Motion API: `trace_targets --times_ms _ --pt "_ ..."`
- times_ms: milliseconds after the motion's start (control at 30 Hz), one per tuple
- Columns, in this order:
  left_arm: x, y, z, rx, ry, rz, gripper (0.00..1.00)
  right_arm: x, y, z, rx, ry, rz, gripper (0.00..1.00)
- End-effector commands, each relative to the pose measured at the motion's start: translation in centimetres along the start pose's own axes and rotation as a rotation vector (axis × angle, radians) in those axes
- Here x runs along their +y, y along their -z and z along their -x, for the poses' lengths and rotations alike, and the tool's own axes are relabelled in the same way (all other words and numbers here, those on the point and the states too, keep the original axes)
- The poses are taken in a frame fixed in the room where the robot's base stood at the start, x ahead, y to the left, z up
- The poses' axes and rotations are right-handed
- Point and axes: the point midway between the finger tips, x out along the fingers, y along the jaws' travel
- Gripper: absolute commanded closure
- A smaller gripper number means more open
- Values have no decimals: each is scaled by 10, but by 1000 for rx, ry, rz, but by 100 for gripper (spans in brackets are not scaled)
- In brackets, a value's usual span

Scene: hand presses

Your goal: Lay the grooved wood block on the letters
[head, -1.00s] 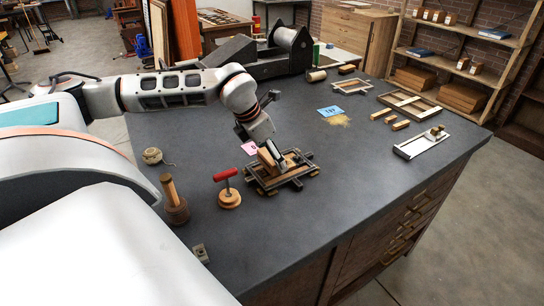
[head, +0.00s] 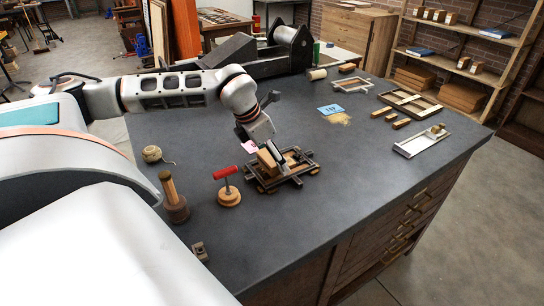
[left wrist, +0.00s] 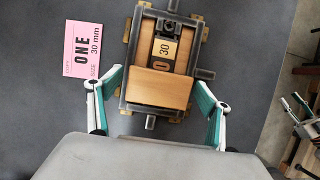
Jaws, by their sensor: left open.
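The wood block (left wrist: 158,88) is a plain light-brown piece at the near end of a dark metal frame (left wrist: 190,106). It also shows in the head view (head: 267,162), rising above the frame (head: 296,179). Its groove cannot be made out. My left gripper (left wrist: 157,106) is open, with one finger on each side of the block and visible gaps between. In the head view the left gripper (head: 282,158) reaches down over the frame. A small tan piece marked 30 (left wrist: 165,48) lies inside the frame; letters cannot be made out.
A pink card reading ONE 30 mm (left wrist: 82,49) lies left of the frame. A blue card (head: 331,110), wood strips (head: 401,124) and a metal tray (head: 421,144) lie right. The near right bench top is clear.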

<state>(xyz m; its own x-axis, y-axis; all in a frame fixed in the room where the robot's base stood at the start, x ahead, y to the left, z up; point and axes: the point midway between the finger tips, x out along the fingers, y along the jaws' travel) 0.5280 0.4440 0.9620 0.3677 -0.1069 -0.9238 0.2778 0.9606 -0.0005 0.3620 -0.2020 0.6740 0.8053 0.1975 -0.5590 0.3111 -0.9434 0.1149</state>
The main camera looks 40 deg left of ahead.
Motion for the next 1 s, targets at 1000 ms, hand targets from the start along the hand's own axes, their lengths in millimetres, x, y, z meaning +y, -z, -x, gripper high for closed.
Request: trace_targets --times_ms 1000 --pt "0 -3 128 1 0 0 21 1 4 2 1 -1 0 60"
